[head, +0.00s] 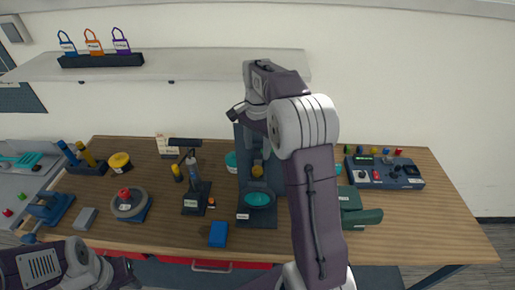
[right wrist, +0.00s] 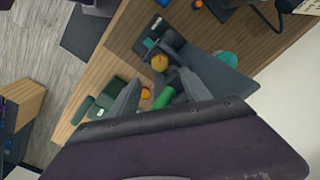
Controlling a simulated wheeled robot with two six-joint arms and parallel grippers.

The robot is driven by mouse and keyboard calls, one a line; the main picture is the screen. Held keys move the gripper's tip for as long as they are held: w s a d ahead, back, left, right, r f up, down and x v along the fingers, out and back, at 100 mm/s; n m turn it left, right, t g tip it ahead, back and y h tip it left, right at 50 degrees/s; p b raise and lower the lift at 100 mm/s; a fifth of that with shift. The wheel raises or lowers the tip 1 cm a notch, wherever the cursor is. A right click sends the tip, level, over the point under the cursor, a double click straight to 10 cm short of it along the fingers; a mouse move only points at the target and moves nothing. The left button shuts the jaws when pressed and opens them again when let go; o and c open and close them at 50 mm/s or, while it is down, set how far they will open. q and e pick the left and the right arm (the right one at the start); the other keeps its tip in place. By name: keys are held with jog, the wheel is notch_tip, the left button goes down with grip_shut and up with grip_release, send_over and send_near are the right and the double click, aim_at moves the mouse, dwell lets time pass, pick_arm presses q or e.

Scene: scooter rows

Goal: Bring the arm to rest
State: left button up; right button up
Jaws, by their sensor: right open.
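My right arm (head: 315,210) rises from the bottom of the head view, bends high over the table and reaches down over the dark stand (head: 257,213) with a teal dish. My right gripper (right wrist: 160,82) is open in the right wrist view, its two grey fingers apart above the stand. A green cylindrical part (right wrist: 164,98) shows between the fingers; I see no grip on it. An orange-yellow knob (right wrist: 159,63) lies just beyond the fingertips. My left arm (head: 45,265) is low at the bottom left; its gripper cannot be made out.
The wooden table (head: 420,220) holds a blue block (head: 218,234), a black lamp-like stand (head: 195,195), a round grey device (head: 128,205), a green case (head: 358,215) and a control panel (head: 384,173). A shelf (head: 220,66) with padlocks runs along the wall. The table's front right is clear.

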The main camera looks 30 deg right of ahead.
dwell(0.4)
jog(key=s+a+f+n+b, duration=0.4)
jog(key=s+a+f+n, duration=0.1)
jog(key=s+f, duration=0.4)
jog(key=s+a+f+n+t+b, duration=0.1)
jog(key=s+a+f+n+b, duration=0.3)
jog(key=s+f+n, duration=0.4)
notch_tip(320, 180, down, 3)
jog(key=shift+s+a+f+n+b, duration=0.15)
jog(key=shift+s+a+n+b, duration=0.2)
jog(key=shift+a, duration=0.45)
